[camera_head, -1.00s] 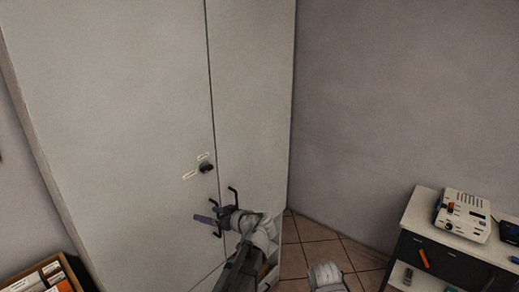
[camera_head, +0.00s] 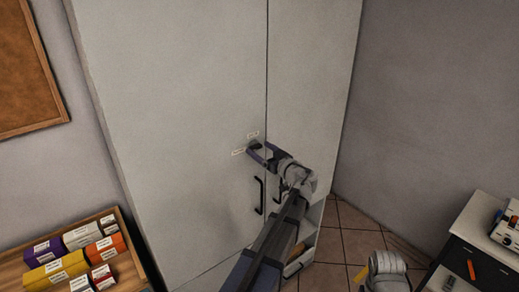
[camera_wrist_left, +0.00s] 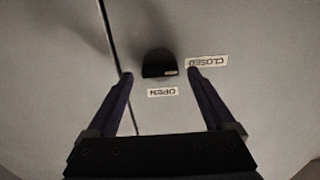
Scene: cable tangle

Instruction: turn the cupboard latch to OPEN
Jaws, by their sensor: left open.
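The cupboard latch is a small dark knob (camera_wrist_left: 160,64) on the grey cupboard door (camera_head: 180,110), beside the seam between the doors. In the left wrist view a CLOSED label (camera_wrist_left: 207,61) sits to its right and an OPEN label (camera_wrist_left: 162,92) just below it, both upside down. A small pale mark shows at the knob's lower right edge. My left gripper (camera_wrist_left: 160,75) is open, with one finger on each side of the knob and visible gaps. In the head view the left gripper (camera_head: 260,152) reaches the latch and largely hides it.
Dark door handles (camera_head: 259,195) hang below the latch, close to my left arm. A wooden shelf with coloured boxes (camera_head: 60,272) stands at lower left, under a cork board (camera_head: 28,75). A bench (camera_head: 475,232) with a device stands at right. Tiled floor is between.

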